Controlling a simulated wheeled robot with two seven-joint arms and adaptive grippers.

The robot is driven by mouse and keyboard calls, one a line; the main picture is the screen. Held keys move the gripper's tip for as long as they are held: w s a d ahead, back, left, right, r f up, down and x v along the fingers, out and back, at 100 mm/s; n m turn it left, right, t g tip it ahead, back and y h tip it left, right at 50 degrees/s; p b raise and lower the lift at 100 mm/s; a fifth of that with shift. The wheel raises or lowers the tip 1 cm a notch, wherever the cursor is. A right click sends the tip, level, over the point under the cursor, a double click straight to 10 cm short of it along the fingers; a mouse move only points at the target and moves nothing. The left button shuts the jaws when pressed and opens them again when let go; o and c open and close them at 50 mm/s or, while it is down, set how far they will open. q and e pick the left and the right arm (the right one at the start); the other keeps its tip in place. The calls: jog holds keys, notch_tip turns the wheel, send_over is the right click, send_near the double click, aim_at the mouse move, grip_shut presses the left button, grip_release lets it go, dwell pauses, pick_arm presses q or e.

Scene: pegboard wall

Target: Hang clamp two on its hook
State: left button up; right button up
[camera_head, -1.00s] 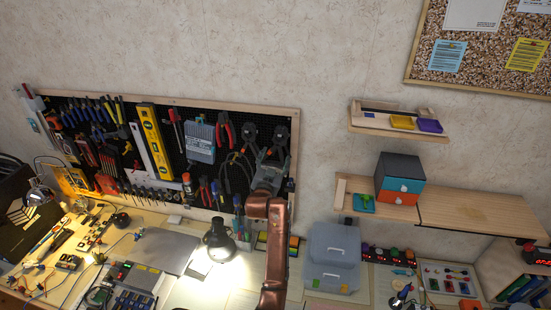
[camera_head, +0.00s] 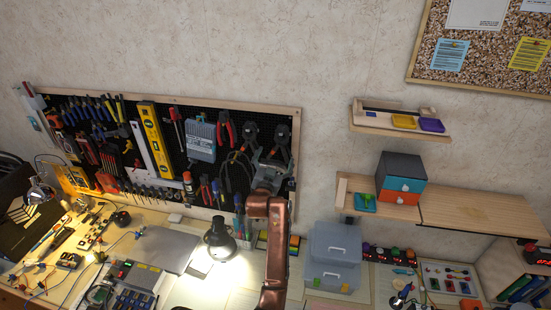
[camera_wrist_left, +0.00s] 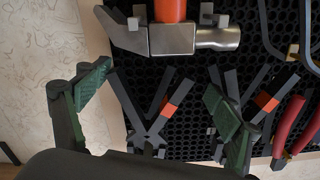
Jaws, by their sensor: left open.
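Two dark clamps hang side by side near the right end of the pegboard (camera_head: 225,118) in the head view, a left clamp (camera_head: 251,133) and a right clamp (camera_head: 281,133). I cannot tell which is clamp two. My left gripper (camera_head: 272,160) is just in front of the lower part of the right clamp. In the left wrist view, my left gripper (camera_wrist_left: 155,88) is open, its green-padded fingers on either side of a dark clamp with an orange part (camera_wrist_left: 152,125). The other clamp (camera_wrist_left: 268,105) is beyond the right finger. My right gripper is not in view.
A hammer head (camera_wrist_left: 185,38) shows close by at the top of the wrist view. Red-handled pliers (camera_wrist_left: 290,130) hang at its right. A lit lamp (camera_head: 220,238) stands on the bench below. Shelves (camera_head: 400,205) are to the right, with bare wall between.

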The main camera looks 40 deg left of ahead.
pick_arm(q)
jog(key=shift+d, duration=0.1)
jog(key=v, duration=0.7)
jog(key=shift+s, duration=0.2)
jog(key=shift+d, duration=0.1)
